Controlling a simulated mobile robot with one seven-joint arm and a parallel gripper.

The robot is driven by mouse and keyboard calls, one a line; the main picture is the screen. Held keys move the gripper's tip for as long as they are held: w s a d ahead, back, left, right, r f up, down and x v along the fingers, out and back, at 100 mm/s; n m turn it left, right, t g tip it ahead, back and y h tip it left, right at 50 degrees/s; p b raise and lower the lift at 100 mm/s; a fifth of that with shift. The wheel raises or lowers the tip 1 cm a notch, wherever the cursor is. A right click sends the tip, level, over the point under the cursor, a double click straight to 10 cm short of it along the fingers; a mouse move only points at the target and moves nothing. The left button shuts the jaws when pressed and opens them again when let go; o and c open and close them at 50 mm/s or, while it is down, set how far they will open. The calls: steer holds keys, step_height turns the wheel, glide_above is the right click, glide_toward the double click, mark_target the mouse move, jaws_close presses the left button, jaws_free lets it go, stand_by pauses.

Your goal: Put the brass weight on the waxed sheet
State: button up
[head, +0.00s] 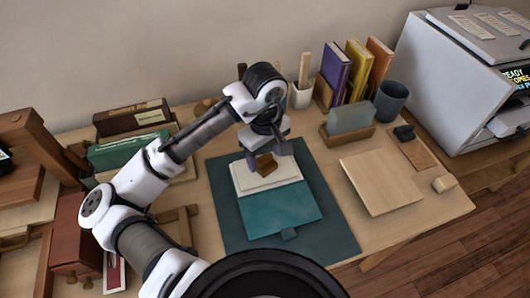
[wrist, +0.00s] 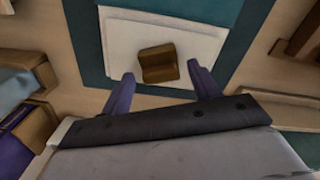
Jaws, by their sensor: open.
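The brass weight, a small brown-gold block (head: 266,166), appears to rest on a white sheet or stack of sheets (head: 285,178) on the dark teal mat. In the wrist view the block (wrist: 158,63) lies on the white sheet (wrist: 116,40), near its edge. My gripper (head: 268,157) is above the block. In the wrist view its two purple fingers are open (wrist: 160,74), one toward each side of the block, and they do not close on it. I cannot tell how far above the sheet the fingertips are.
A teal sheet or cover (head: 280,212) lies in front of the white sheet on the mat (head: 335,222). A pale wooden board (head: 380,182) lies to the right. Upright books (head: 357,72), a grey cup (head: 391,98) and a printer (head: 450,80) stand behind and right. Green box-like items (head: 128,152) stand left.

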mark_target(265, 158)
step_height(265, 158, up, 12)
steer(key=shift+r, duration=0.15)
stand_by(0.3)
stand_by(0.4)
